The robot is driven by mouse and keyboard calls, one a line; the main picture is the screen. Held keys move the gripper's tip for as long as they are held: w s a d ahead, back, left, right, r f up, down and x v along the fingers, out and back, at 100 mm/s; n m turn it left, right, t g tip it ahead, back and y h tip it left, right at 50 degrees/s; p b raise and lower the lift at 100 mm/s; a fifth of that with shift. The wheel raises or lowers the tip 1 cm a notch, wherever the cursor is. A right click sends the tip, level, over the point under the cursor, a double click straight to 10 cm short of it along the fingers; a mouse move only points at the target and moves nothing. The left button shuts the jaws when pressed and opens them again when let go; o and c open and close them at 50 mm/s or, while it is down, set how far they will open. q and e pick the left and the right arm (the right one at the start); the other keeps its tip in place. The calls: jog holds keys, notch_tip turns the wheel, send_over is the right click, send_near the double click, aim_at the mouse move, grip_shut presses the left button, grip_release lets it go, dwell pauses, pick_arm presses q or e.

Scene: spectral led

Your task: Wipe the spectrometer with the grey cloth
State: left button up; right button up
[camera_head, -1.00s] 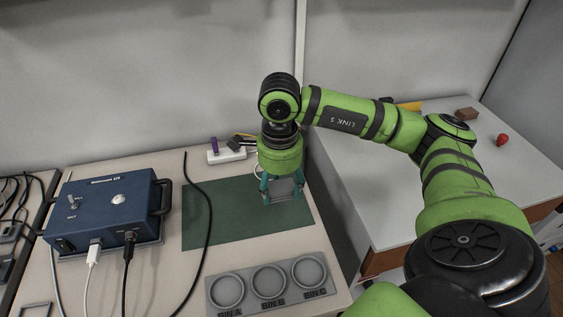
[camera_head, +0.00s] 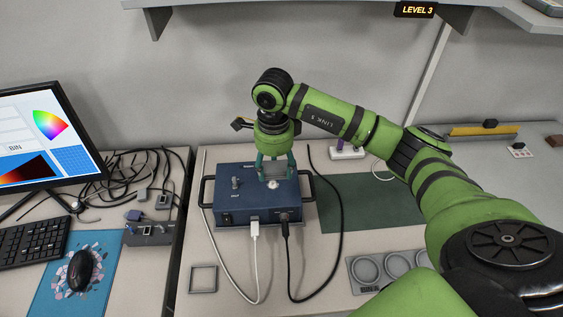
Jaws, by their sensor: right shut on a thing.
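The spectrometer, a blue box (camera_head: 235,208) with a switch and a round white port on top, stands on the light table. My right gripper (camera_head: 274,174) points down over the right part of its top. It is shut on the grey cloth (camera_head: 274,169), of which only a small patch shows between the fingers. The cloth is at or just above the top face; I cannot tell if it touches. My left gripper is not in view.
White and black cables (camera_head: 254,260) run from the box's front. A green mat (camera_head: 370,205) and a grey bin tray (camera_head: 365,272) lie to the right. A monitor (camera_head: 45,140), keyboard, mouse and tangled cables are at left. A shelf hangs above.

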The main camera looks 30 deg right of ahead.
aim_at(272, 167)
jog(key=shift+w+a+r, duration=0.1)
jog(key=shift+w+a, duration=0.15)
jog(key=shift+a, duration=0.05)
jog(key=shift+s+d, duration=0.15)
jog(key=shift+d, duration=0.1)
jog(key=shift+b, duration=0.35)
notch_tip(272, 167, down, 7)
jog(key=b, duration=0.6)
jog(key=shift+a, duration=0.1)
jog(key=shift+w+f+b, duration=0.25)
jog(key=shift+w+b, duration=0.1)
jog(key=shift+b, duration=0.05)
pick_arm(q)
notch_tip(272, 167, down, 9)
jog(key=b, duration=0.2)
pick_arm(e)
jog(key=shift+w+d+r, duration=0.1)
jog(key=shift+w+d, duration=0.25)
jog(key=shift+w, duration=0.35)
jog(key=shift+w+d+r, duration=0.1)
jog(key=shift+w+d, duration=0.3)
jog(key=shift+w, duration=0.25)
jog(key=shift+w+d+r, duration=0.1)
jog(key=shift+w+d, duration=0.25)
jog(key=shift+w, duration=0.35)
jog(key=shift+s, duration=0.1)
